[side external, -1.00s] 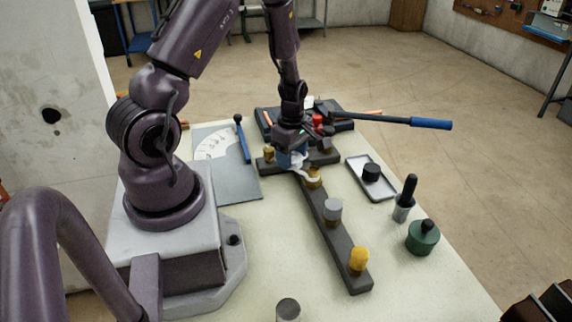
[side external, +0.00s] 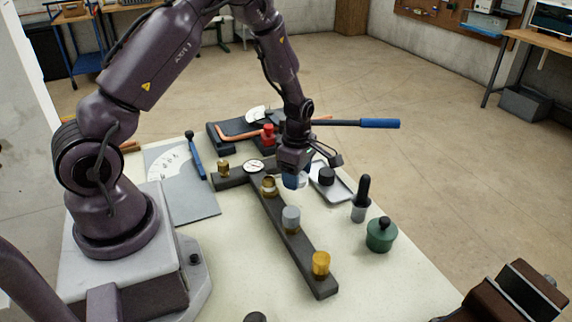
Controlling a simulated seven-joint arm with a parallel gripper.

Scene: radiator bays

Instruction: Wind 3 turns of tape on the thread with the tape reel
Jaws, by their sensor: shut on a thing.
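The jaws partly hide the reel. A short brass fitting (side external: 268,186) stands upright on the bar just left of the reel, and it looks like the threaded part. The reel is close beside it; I cannot tell whether they touch, or how much tape is on the thread.
The bar (side external: 300,264) also carries a grey cap (side external: 291,216), a yellow cap (side external: 321,262), a dial gauge (side external: 254,166) and another brass fitting (side external: 223,168). A tray with a black knob (side external: 327,176), a black-handled tool (side external: 361,200) and a green pot (side external: 381,235) stand right.

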